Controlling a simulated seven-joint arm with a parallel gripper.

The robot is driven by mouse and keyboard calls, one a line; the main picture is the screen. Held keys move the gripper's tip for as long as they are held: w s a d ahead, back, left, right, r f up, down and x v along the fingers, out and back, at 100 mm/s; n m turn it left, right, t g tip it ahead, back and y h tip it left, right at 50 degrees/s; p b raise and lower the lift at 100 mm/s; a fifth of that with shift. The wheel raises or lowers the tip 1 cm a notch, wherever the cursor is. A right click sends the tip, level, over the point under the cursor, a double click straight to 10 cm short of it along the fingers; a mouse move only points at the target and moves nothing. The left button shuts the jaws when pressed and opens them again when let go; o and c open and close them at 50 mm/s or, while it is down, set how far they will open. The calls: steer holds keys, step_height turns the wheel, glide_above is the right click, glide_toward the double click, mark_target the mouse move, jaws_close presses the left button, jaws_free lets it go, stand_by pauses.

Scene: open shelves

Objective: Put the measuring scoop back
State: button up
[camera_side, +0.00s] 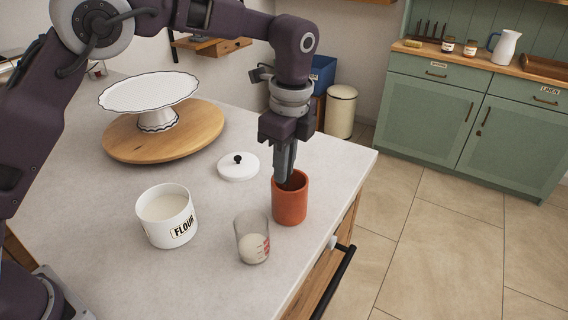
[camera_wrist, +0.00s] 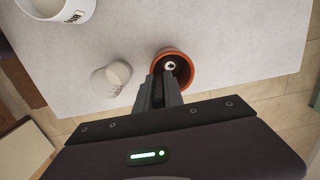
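My gripper (camera_side: 287,178) points down at the mouth of a terracotta pot (camera_side: 290,205), which also shows in the wrist view (camera_wrist: 190,74). The fingertips are at or just inside its rim. The fingers look close together, but I cannot tell whether they are shut on something. A small pale round thing (camera_wrist: 171,66) shows inside the dark pot; I cannot tell if it is the measuring scoop. No scoop is clearly seen elsewhere. A white flour canister (camera_side: 167,218) stands open, filled with white powder. Its white lid (camera_side: 238,167) with a black knob lies on the counter.
A clear measuring glass (camera_side: 252,240) with red marks and some white contents stands close left of the pot. A white cake stand (camera_side: 150,95) sits on a round wooden board (camera_side: 190,140) behind. The counter's right edge is close to the pot.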

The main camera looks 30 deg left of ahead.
steer(key=o, duration=0.3)
steer(key=shift+r, duration=0.15)
steer(key=r, duration=0.7)
steer(key=d+r, duration=0.1)
steer(key=r, duration=0.3)
steer(key=shift+w+r, duration=0.1)
steer(key=shift+r, duration=0.4)
steer(key=shift+r, duration=0.1)
